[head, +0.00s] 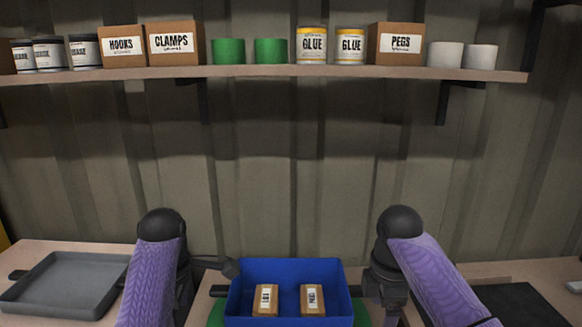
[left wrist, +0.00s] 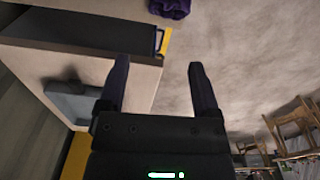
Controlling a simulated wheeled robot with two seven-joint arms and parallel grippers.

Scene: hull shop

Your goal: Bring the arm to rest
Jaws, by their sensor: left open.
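My left gripper (left wrist: 158,80) shows in the left wrist view with its two dark fingers apart and nothing between them. Open floor lies behind the fingers, and a bench edge is to their left. In the head view my left arm (head: 155,270) and right arm (head: 425,275) both come up in purple sleeves, bent at dark joints on either side of a blue bin (head: 285,268). I cannot make out either gripper's fingers there. The bin holds two small brown boxes with white labels, a left one (head: 265,300) and a right one (head: 312,300).
A grey tray (head: 65,285) lies on the bench at the left. A green surface shows under the bin. A wall shelf (head: 270,72) above holds boxes, glue cans (head: 312,45), green cups and white cups. Wooden stools (left wrist: 293,130) stand on the floor in the left wrist view.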

